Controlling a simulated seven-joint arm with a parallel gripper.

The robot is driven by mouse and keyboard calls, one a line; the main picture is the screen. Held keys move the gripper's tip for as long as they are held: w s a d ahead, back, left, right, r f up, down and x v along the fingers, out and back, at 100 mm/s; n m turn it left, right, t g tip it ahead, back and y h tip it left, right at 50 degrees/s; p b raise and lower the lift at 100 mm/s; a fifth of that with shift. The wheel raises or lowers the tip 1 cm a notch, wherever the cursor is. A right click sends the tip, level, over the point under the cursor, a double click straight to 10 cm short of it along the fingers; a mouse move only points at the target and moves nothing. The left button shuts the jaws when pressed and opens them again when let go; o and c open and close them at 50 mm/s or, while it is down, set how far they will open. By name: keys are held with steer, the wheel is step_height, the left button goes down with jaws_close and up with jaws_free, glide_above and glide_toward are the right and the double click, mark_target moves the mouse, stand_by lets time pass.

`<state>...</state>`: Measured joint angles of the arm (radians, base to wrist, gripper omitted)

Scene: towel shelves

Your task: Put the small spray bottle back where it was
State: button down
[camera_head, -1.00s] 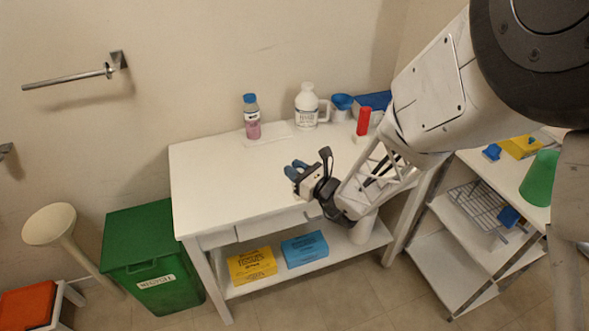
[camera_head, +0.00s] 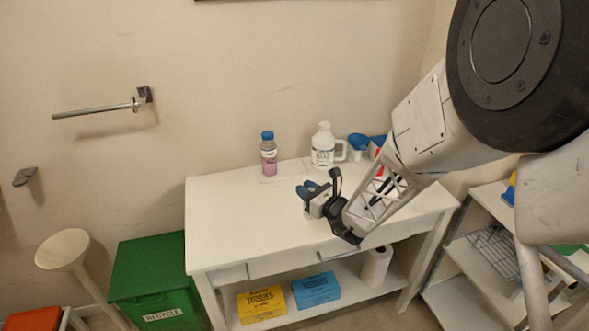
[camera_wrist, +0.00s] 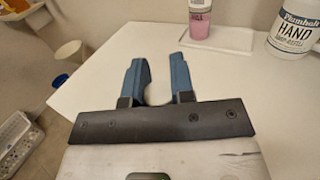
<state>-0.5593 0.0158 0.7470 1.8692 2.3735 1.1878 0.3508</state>
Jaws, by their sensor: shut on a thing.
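My gripper (camera_head: 313,193) is low over the white table (camera_head: 235,222), in front of the bottles. In the wrist view its blue fingers (camera_wrist: 160,82) stand apart around something pale, hard to tell from the white table behind. I cannot make out whether this is the small spray bottle. A clear bottle with pink liquid and a blue cap (camera_head: 269,155) stands upright at the back of the table; its lower part also shows in the wrist view (camera_wrist: 200,18). I cannot see a spray head on it.
A white hand soap jug (camera_head: 322,148) stands right of the pink bottle, with a blue scoop-like thing (camera_head: 359,144) beyond it. Yellow (camera_head: 262,304) and blue (camera_head: 316,290) tissue boxes and a paper roll (camera_head: 376,266) sit on the lower shelf. A green recycle bin (camera_head: 150,275) stands left.

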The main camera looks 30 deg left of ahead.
steer(key=w+a, duration=0.9)
steer(key=w, duration=0.4)
steer(key=shift+w+a, duration=0.2)
steer(key=shift+w, duration=0.1)
steer(key=shift+w+a, duration=0.1)
steer(key=w+a, duration=0.3)
steer(key=w, duration=0.1)
steer(key=w+a+f, duration=0.1)
steer(key=w+a, duration=0.2)
steer(key=w, duration=0.1)
steer(key=w+a, duration=0.3)
steer(key=w, duration=0.1)
steer(key=shift+w+a+f, duration=0.15)
steer(key=shift+a+f, duration=0.05)
steer(key=shift+a, duration=0.2)
steer(key=shift+f, duration=0.1)
steer(key=shift+f, duration=1.65)
steer(key=shift+f, duration=0.15)
steer(key=c, duration=1)
jaws_free()
